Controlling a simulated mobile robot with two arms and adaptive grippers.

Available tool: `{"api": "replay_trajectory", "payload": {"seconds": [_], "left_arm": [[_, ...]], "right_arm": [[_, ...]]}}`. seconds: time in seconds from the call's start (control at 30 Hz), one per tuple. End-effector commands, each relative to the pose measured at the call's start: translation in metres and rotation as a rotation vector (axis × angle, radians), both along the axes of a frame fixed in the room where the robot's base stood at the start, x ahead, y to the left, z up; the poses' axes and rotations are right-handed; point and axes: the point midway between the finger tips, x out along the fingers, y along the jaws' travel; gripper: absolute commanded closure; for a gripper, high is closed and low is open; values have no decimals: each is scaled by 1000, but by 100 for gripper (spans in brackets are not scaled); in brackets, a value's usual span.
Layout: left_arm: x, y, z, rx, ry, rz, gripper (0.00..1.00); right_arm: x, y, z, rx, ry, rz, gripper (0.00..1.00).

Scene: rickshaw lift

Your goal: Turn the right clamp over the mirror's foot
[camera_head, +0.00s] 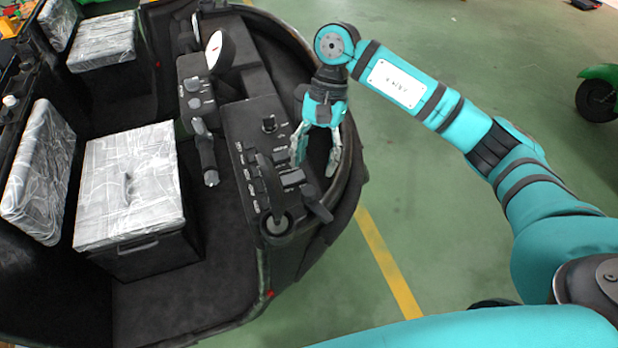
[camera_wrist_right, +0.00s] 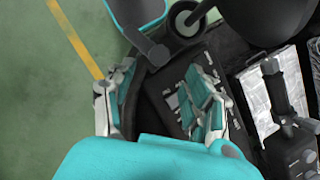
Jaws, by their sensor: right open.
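The mirror's round grey foot (camera_head: 278,225) stands at the near end of the black control panel, and the dark mirror (camera_head: 265,180) rises from it, seen nearly edge-on. The right clamp (camera_head: 318,207), a dark short bar, lies just right of the foot. In the right wrist view, the foot (camera_wrist_right: 187,18) is at the top, the mirror (camera_wrist_right: 268,18) right of it and the clamp (camera_wrist_right: 153,50) left of it. My right gripper (camera_head: 316,158) is open and empty above the panel, beyond the clamp and apart from it. My left gripper is out of view.
The black panel (camera_head: 247,125) carries switches and small levers. A dark lever (camera_head: 206,155) stands left of it. A plastic-wrapped seat (camera_head: 125,185) is further left. The rickshaw's curved rim (camera_head: 352,190) runs close on the right, with open green floor (camera_head: 440,230) beyond.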

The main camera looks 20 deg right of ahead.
Motion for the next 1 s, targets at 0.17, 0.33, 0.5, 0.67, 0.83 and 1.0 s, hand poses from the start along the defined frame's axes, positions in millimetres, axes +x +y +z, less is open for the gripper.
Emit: {"api": "replay_trajectory", "payload": {"seconds": [0.17,0.33,0.5,0.67,0.83,1.0], "left_arm": [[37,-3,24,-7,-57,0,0],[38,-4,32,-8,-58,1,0],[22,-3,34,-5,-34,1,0],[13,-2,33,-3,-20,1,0],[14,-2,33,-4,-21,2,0],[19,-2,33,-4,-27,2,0]], "right_arm": [[-12,10,-30,1,6,2,47],[-17,16,-52,2,2,0,47],[-20,18,-63,2,0,1,47],[-20,19,-65,2,0,1,47],[-20,18,-64,2,0,1,55],[-20,18,-64,2,0,1,77]]}}
